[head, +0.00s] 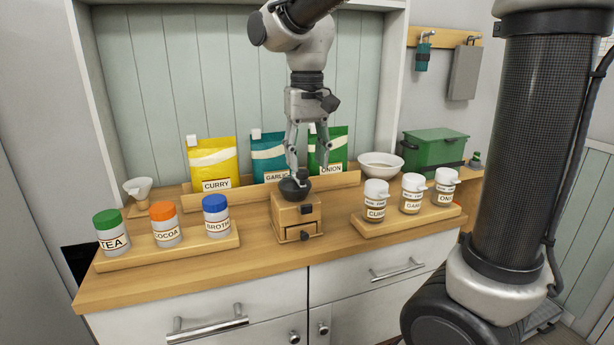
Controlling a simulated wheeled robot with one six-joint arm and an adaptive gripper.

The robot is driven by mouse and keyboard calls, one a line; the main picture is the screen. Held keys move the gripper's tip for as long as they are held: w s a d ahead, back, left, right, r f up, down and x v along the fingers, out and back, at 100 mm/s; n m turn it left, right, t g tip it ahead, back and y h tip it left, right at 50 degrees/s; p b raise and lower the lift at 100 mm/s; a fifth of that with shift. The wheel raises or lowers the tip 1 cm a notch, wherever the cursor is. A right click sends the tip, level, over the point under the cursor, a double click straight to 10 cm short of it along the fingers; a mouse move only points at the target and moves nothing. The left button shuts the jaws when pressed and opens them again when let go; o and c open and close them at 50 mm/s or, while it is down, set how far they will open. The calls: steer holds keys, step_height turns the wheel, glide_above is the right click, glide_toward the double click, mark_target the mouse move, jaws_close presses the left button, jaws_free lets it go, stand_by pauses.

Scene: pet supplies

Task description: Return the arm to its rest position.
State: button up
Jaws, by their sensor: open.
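My gripper (295,172) hangs pointing down over the middle of the counter, with its fingers apart. Its fingertips are close to the dark rounded top of a small wooden box with a drawer (297,221). I cannot tell whether they touch it. My arm reaches down to it from the top of the head view. The drawer of the wooden box is at its front, with a small dark knob.
Jars labelled TEA (111,233), COCOA (165,226) and BROTH (217,217) stand on a left tray (150,259). Bags (212,163) stand behind. Right are white-lidded jars (411,195), a white bowl (380,166) and a green box (434,148). A funnel (138,190) stands far left.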

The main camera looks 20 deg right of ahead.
steer(key=shift+r, duration=0.45)
steer(key=s+d+f+t, duration=0.1)
steer(key=s+d+t, duration=0.1)
steer(key=s+d, duration=0.5)
steer(key=s+d+f+t, duration=0.2)
steer(key=s+d, duration=0.6)
steer(key=s, duration=0.2)
steer(key=shift+f, duration=0.25)
